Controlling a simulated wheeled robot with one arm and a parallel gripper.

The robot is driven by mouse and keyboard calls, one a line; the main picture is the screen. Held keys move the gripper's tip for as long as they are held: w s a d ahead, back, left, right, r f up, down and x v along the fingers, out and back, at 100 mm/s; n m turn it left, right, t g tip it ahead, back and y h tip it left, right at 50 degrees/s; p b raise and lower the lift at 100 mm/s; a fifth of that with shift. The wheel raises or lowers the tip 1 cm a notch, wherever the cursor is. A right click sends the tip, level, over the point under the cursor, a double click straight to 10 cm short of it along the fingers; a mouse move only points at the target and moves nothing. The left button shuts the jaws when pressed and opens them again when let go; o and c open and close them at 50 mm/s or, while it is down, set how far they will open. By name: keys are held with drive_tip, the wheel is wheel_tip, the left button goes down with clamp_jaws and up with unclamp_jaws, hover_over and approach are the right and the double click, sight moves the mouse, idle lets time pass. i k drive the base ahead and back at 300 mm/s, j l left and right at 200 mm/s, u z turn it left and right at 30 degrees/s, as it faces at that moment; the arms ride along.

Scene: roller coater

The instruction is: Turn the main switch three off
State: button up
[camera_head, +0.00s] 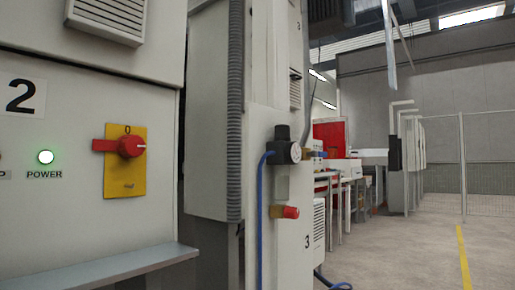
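A red rotary switch (131,146) sits on a yellow plate (126,184) in the left of the head view. Its handle points left, and a "0" is printed at the top of the plate. This switch is on the grey cabinet (60,225) marked with a large "2". A lit, green-rimmed POWER lamp (45,157) is to its left. A narrow machine face (308,225) marked with a small "3" is seen at a steep angle near the middle. No main switch can be clearly made out on it. My gripper is not in view.
A grey ledge (100,268) juts out below the cabinet. A pressure regulator (288,152) with a blue hose and a red-capped valve (284,212) stick out from the middle column. Free floor (405,255) with a yellow line lies at right, before a mesh fence (490,190).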

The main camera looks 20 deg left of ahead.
sight(204, 168)
drive_tip(key=k+j+u, duration=0.2)
drive_tip(key=j, duration=0.3)
drive_tip(key=j+u, duration=0.2)
drive_tip(key=j, duration=0.35)
drive_tip(key=k+j+u, duration=0.15)
drive_tip(key=j, duration=0.4)
drive_tip(key=l+u, duration=0.3)
drive_tip(key=l, duration=1.25)
